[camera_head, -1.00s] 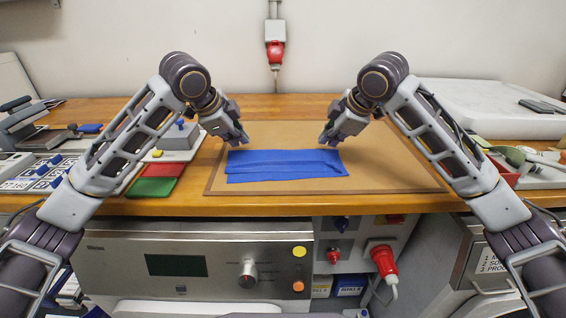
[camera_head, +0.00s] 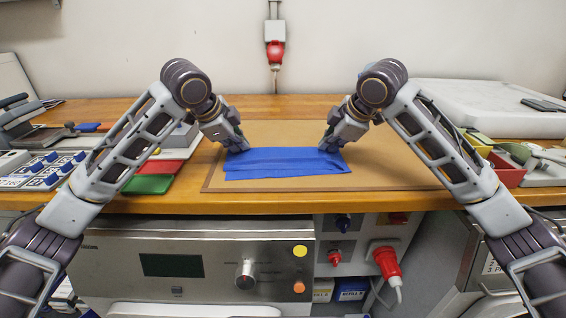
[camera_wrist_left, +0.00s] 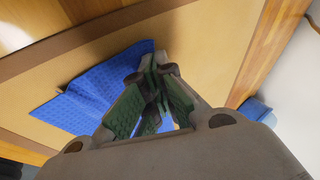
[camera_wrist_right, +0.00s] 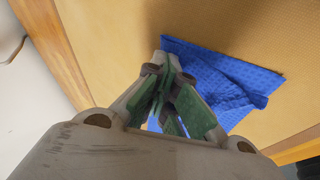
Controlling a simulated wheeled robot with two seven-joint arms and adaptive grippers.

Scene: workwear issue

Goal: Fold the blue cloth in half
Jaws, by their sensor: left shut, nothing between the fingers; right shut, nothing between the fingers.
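The blue cloth (camera_head: 284,166) lies on the brown board as a wide, folded strip with a layer edge running along its length. It also shows in the left wrist view (camera_wrist_left: 84,98) and the right wrist view (camera_wrist_right: 222,82). My left gripper (camera_head: 238,148) is shut and empty at the far left corner of the cloth. My right gripper (camera_head: 328,147) is shut and empty at the far right corner. In both wrist views the fingertips are close together over the cloth's edge; whether they touch it I cannot tell.
The brown board (camera_head: 400,172) has free room right of the cloth. Green (camera_head: 148,184) and red (camera_head: 168,167) pads lie to the left. A red bin (camera_head: 506,172) stands to the right. A wall plug (camera_head: 275,52) hangs behind the table.

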